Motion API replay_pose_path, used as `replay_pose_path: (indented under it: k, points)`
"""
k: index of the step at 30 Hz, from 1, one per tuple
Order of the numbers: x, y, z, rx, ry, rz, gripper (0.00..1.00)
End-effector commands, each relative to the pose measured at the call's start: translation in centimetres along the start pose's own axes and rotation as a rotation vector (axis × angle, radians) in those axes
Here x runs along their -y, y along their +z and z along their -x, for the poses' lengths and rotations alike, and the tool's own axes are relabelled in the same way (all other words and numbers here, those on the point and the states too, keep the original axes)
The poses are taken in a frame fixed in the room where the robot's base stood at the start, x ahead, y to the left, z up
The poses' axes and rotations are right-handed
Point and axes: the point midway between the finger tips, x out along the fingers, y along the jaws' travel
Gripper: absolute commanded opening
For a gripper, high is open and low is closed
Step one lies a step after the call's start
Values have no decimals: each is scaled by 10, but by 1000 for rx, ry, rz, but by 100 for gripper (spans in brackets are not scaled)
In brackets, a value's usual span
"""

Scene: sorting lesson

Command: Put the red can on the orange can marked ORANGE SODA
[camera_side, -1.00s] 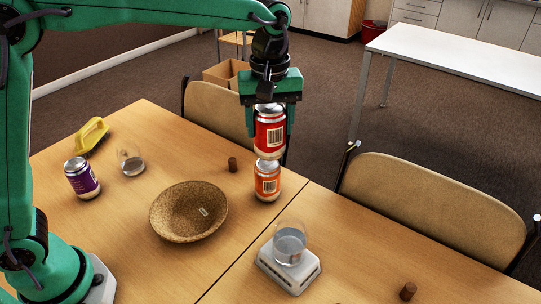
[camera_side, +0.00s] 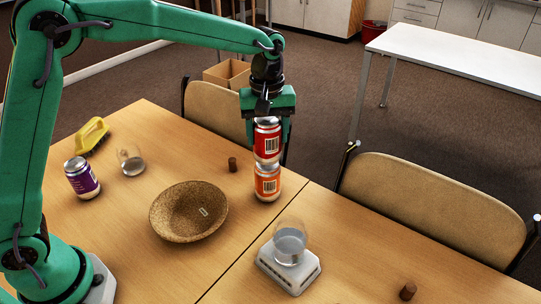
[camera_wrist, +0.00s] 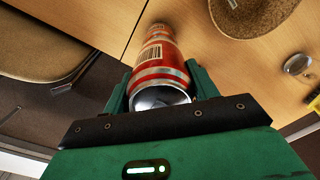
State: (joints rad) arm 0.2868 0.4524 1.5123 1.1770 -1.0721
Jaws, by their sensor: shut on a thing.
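The red can (camera_side: 267,142), with a barcode label and silver ends, is upright between the fingers of my gripper (camera_side: 267,132) in the side view. My gripper is shut on it from above. The orange can (camera_side: 267,184) stands upright on the table directly below, and the red can's base appears to meet its top. The contact itself is hard to make out. In the wrist view the red can (camera_wrist: 160,58) lies between my fingers, its silver top towards the camera. I cannot read the orange can's name; a barcode faces the side camera.
A cork bowl (camera_side: 161,214), a purple can (camera_side: 81,178), a glass (camera_side: 131,162) and a yellow brush (camera_side: 91,135) lie to the left. A brown cork (camera_side: 232,164) is near the orange can. A glass on a white scale (camera_side: 281,270) stands in front.

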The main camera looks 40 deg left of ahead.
Motion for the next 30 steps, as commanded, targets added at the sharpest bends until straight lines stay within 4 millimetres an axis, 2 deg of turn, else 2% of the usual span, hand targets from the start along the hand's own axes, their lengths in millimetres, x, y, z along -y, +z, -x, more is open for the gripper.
replay_pose_path:
  k: [4, 16, 17, 20, 30]
  points:
    - [0, 0, -10, 0, 0, 0, 37]
    - [0, 0, -13, 0, -1, 0, 37]
    - [0, 0, -13, 0, -1, 0, 60]
    - [0, 0, -13, 0, 0, 0, 80]
    - [0, 0, -12, 0, 0, 0, 80]
